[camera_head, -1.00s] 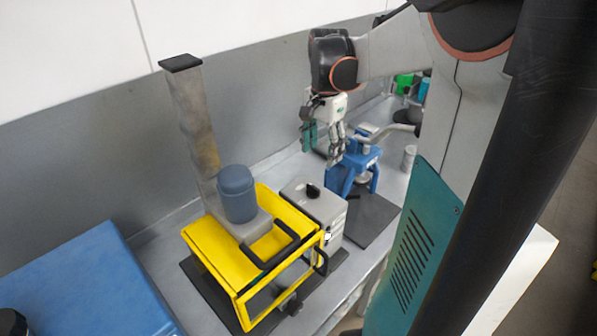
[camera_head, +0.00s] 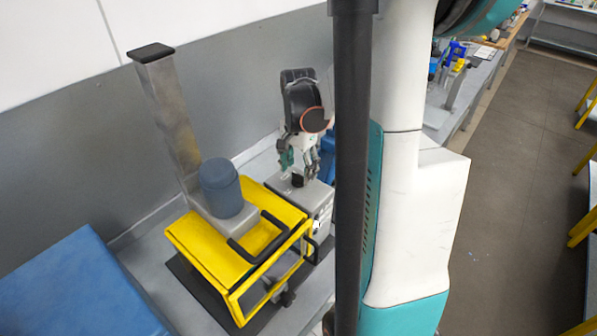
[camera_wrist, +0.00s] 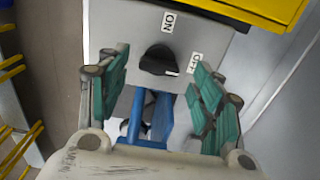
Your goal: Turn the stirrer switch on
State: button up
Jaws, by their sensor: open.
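The stirrer switch is a black rotary knob (camera_wrist: 157,60) on the grey control box (camera_wrist: 215,40). A white ON label (camera_wrist: 168,22) is above it in the wrist view and an OFF label (camera_wrist: 195,63) to its right. The knob's white mark is at its lower right, on the OFF side. In the head view, the knob (camera_head: 298,181) is on top of the box (camera_head: 322,203), just below my gripper (camera_head: 299,164). My gripper is open, its green-padded fingers (camera_wrist: 160,72) on either side of the knob in the wrist view. I cannot tell whether they touch it.
The yellow-framed agitator (camera_head: 205,250) with a blue-grey motor (camera_head: 222,190) and tall column (camera_head: 168,115) stands left of the box. A blue case (camera_head: 80,285) is at the lower left. A blue stand (camera_head: 328,158) is partly hidden behind my arm.

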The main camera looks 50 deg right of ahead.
jog(key=shift+f, duration=0.7)
jog(key=c, duration=1.1)
jog(key=shift+o, duration=0.2)
